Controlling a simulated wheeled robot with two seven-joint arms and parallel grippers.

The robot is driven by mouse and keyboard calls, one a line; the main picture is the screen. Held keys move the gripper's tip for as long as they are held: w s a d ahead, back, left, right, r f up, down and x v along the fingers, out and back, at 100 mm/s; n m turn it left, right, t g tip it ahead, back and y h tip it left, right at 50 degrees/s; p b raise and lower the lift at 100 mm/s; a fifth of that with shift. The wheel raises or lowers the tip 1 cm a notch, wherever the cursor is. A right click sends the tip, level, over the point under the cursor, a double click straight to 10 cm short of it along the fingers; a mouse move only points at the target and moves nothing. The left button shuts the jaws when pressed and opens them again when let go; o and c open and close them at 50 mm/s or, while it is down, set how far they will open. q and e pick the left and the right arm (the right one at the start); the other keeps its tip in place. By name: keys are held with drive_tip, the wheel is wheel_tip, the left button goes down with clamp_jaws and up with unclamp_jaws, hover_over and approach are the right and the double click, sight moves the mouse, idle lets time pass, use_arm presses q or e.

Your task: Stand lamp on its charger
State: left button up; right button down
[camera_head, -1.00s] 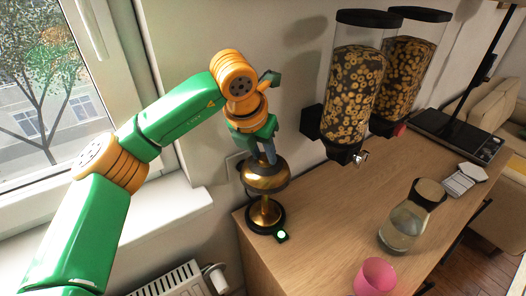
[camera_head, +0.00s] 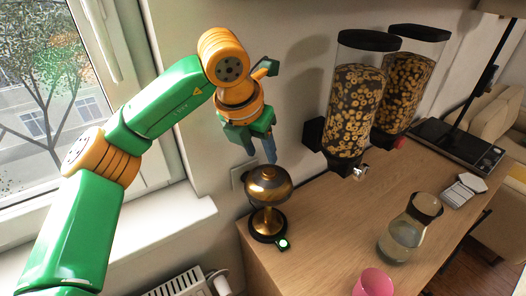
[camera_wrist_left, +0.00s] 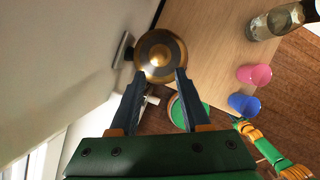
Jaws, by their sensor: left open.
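The brass lamp (camera_head: 268,187) has a rounded shade and a slim stem. It stands upright at the near left corner of the wooden counter, on a dark round charger (camera_head: 256,234) with a small lit green light at its front right. The lamp's foot and the charger are hard to tell apart. My left gripper (camera_head: 260,158) is open and empty just above the shade, pointing down. In the left wrist view the shade (camera_wrist_left: 160,54) lies just beyond the spread fingertips (camera_wrist_left: 155,75), and it hides the charger. My right gripper cannot be made out.
Two cereal dispensers (camera_head: 352,110) hang on the wall right of the lamp. A glass carafe (camera_head: 402,238) and a pink cup (camera_head: 373,283) stand on the counter; a blue cup (camera_wrist_left: 244,104) shows in the wrist view. The window is at left.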

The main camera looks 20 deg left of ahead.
use_arm(q)
drive_tip(key=p+v, duration=0.1)
drive_tip(key=v, duration=0.3)
idle(0.5)
